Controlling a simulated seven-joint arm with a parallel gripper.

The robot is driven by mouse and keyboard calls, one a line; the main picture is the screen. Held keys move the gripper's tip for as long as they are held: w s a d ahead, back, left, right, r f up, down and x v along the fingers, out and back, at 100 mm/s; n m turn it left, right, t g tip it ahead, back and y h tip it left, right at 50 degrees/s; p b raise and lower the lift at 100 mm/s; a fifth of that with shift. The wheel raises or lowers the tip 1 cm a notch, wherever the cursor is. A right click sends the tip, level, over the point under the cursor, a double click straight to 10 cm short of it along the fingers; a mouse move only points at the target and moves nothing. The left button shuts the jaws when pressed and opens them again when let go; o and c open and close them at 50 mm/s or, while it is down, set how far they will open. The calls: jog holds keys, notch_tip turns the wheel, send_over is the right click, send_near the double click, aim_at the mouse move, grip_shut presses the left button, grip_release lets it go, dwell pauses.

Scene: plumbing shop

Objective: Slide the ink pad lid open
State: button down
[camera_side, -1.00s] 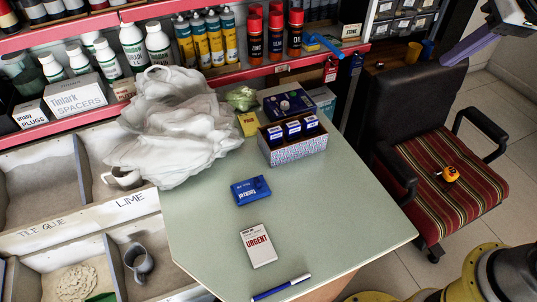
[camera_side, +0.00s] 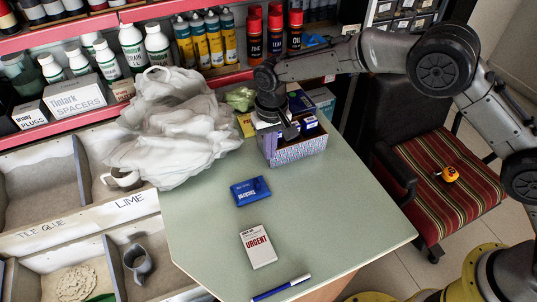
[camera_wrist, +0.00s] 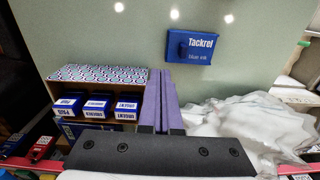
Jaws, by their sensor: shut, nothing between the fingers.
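The ink pad (camera_side: 250,191), a flat blue case with white lettering, lies on the green table. In the wrist view the blue case (camera_wrist: 192,47) is at the top right, with a small raised knob on its left part. Its lid looks closed over it.
The patterned box (camera_side: 300,152) holds several blue-and-white blocks. A white plastic bag (camera_side: 180,130) stands left of it. A white URGENT card (camera_side: 258,246) and a pen (camera_side: 281,288) lie in front of the pad. The table right of the pad is clear.

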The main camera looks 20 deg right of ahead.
aim_at(246, 191)
jog(key=f, duration=0.6)
jog(key=s+f, duration=0.1)
jog(key=f, duration=0.3)
jog(key=shift+a, duration=0.4)
jog(key=shift+d+f, duration=0.1)
jog(key=shift+f, duration=0.2)
jog(key=shift+d, duration=0.1)
jog(key=shift+a+f, duration=0.1)
jog(key=shift+a, duration=0.2)
jog(key=shift+s+a, duration=0.1)
jog(key=shift+a, duration=3.35)
jog(key=shift+d, duration=0.2)
jog(key=shift+a+r, duration=0.2)
jog(key=shift+r, duration=3.65)
